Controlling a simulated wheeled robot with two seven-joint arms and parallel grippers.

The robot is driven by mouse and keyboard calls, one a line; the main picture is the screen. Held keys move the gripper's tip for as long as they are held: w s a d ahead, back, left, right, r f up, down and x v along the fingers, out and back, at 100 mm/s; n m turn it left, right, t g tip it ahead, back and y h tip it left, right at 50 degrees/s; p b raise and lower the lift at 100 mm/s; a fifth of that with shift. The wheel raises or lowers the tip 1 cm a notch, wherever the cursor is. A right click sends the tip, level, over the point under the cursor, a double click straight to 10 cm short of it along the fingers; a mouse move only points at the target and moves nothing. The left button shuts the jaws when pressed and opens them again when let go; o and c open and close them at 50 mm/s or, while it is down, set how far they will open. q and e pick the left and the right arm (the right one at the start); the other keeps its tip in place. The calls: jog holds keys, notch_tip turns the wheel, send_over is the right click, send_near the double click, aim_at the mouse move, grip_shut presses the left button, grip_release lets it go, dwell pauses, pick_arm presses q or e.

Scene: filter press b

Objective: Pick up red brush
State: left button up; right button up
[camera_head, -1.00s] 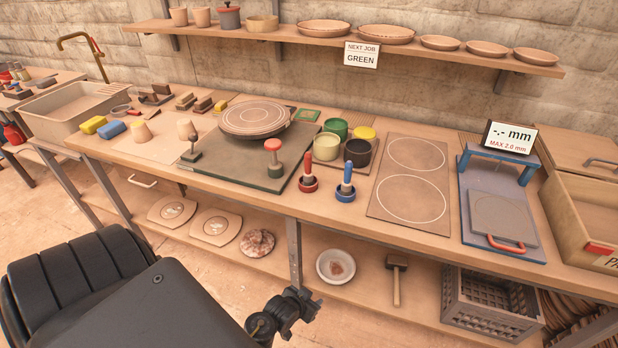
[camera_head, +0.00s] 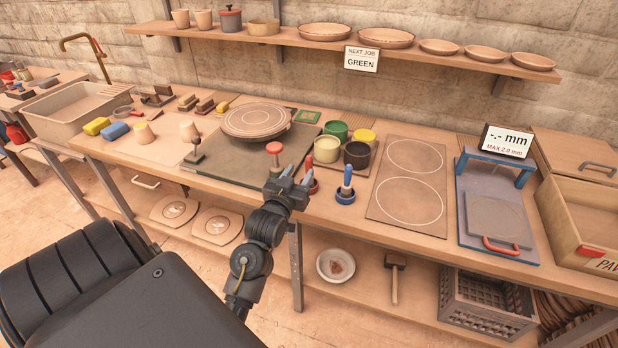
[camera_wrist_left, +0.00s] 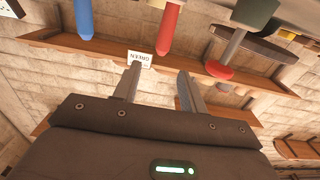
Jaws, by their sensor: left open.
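The red brush (camera_head: 309,163) stands upright in a red holder at the bench's front edge. The gripper partly covers the holder. My left gripper (camera_head: 298,175) is open and empty, in front of and slightly left of the brush in the head view. In the left wrist view, the scene is upside down. There the red brush handle (camera_wrist_left: 170,30) shows beyond and between the open fingers of my left gripper (camera_wrist_left: 160,74), apart from them. My right gripper is not in view.
The blue brush (camera_head: 347,178) stands just right of the red one. A red-topped knob (camera_head: 273,148) stands close on the left. Coloured pots (camera_head: 357,153) stand behind. A board with two circles (camera_head: 408,185) lies to the right. Open air lies before the bench.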

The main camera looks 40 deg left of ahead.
aim_at(308, 159)
pick_arm(q)
jog(key=x, duration=0.3)
jog(key=shift+w+a, duration=0.1)
jog(key=shift+w, duration=0.2)
jog(key=p+x, duration=0.2)
jog(key=x, duration=0.3)
jog(key=shift+a+f, duration=0.1)
jog(key=shift+f, duration=0.05)
grip_shut()
